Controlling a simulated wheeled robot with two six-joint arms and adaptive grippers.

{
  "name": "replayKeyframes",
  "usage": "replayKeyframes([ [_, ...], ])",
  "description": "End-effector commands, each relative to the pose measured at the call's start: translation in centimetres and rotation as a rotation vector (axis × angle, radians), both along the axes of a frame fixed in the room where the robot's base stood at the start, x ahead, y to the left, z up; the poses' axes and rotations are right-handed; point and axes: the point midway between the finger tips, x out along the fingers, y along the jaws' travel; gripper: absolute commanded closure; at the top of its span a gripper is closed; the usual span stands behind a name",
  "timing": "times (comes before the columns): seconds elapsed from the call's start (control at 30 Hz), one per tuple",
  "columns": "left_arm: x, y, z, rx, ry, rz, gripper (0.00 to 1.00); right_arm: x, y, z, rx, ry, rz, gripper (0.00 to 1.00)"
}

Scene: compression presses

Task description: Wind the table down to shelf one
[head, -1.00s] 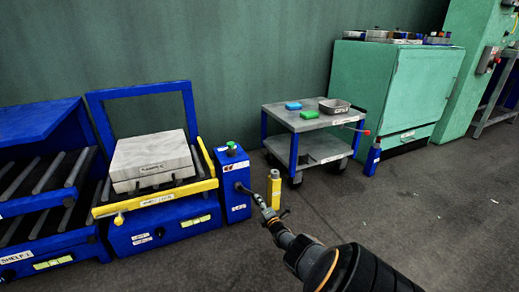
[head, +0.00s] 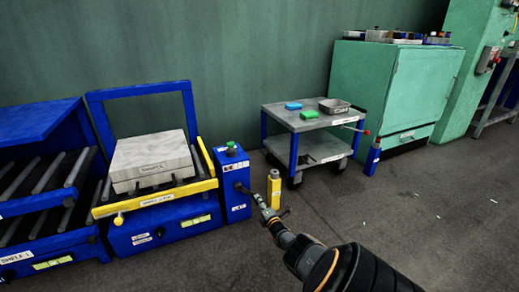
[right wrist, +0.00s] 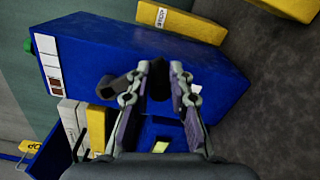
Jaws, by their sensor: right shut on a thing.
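The lift table (head: 155,205) has a yellow front rail and a blue base and carries a pale block (head: 152,160). Beside it on the right stands a blue box (head: 232,190) with a green button on top. A dark crank (head: 244,188) sticks out of the box's side. My right gripper (head: 266,210) is at the crank's outer end and is shut on its handle. In the right wrist view, the dark crank (right wrist: 118,86) runs to between the fingers (right wrist: 160,78), which partly hide it. My left gripper is out of view.
The blue roller rack (head: 45,185), labelled as shelf 1 low down, stands left of the table. A yellow post (head: 274,188) stands just behind my right gripper. A grey cart (head: 315,120) and green cabinet (head: 400,90) stand farther back. The floor at right is clear.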

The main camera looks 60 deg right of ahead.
Motion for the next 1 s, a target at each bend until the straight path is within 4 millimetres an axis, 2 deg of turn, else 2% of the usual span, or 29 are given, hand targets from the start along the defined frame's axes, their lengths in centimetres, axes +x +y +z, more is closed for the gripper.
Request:
replayKeyframes([
  [0.03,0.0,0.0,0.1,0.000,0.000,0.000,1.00,0.5,0.1,0.8,-0.007,-0.019,0.006,1.00],
  [0.17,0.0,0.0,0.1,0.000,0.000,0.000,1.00,0.5,0.1,0.8,-0.007,-0.019,0.007,1.00],
  [0.2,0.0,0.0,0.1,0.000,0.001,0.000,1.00,0.5,0.1,0.8,-0.007,-0.019,0.007,0.75],
  [0.33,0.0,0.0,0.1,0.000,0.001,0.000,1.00,0.5,0.1,0.7,-0.006,-0.017,0.007,0.57],
  [0.67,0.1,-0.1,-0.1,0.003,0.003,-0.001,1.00,0.1,0.1,0.3,-0.006,-0.009,0.003,0.57],
  [0.87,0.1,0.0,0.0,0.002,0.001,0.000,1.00,-1.3,0.4,0.3,-0.017,-0.009,-0.001,0.57],
  [1.0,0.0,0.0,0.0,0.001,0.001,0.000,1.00,-2.4,1.6,0.2,-0.006,-0.006,0.006,0.57],
])
